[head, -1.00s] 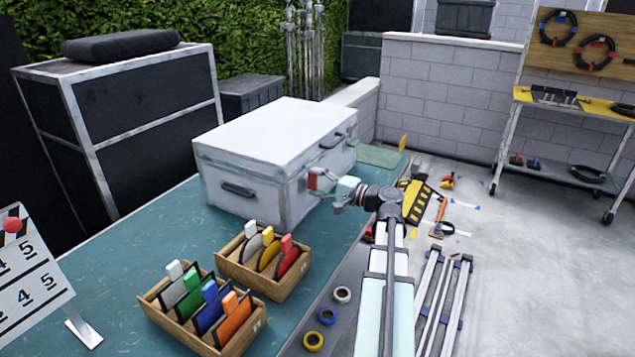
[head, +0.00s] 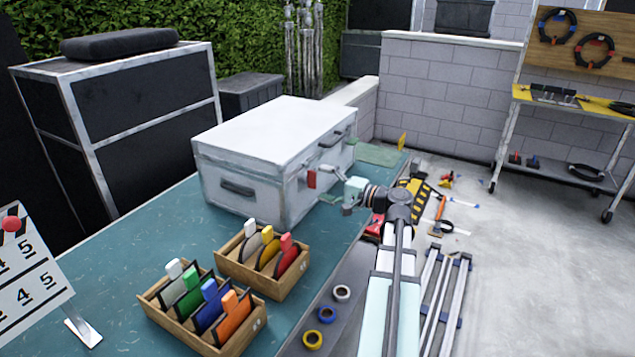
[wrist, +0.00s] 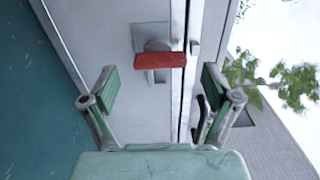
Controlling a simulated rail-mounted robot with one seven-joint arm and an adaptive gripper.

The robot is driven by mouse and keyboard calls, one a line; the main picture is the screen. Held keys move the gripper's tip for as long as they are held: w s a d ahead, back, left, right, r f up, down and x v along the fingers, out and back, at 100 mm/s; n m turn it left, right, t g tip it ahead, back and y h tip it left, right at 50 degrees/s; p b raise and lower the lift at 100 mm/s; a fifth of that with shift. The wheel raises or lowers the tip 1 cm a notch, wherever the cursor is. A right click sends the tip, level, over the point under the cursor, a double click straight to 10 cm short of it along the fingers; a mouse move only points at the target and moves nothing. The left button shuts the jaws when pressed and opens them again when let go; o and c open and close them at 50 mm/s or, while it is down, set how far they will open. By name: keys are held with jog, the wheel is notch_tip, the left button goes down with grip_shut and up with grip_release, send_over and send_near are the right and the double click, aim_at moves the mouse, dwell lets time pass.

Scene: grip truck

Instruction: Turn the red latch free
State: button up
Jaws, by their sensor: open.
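The red latch (head: 311,179) is on the front face of the white case (head: 240,193), near the lid seam. In the wrist view the red latch (wrist: 159,61) is a short bar on a grey round mount and metal plate, one end reaching the seam. In the head view the bar looks upright. My gripper (head: 330,186) is open and empty, just in front of the case and apart from the latch. In the wrist view my gripper (wrist: 160,85) has its green-padded fingers spread on either side of the latch, with the bar centred beyond them.
The case stands on a teal table (head: 130,245). Two wooden boxes of coloured cards, a near one (head: 243,338) and a far one (head: 285,287), are in front of it. Tape rolls (head: 326,315) lie on a grey strip at right. A slate (head: 30,275) stands at left.

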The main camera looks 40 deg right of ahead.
jog(key=v, duration=0.9)
jog(key=shift+s, duration=0.2)
jog(key=shift+d, duration=0.1)
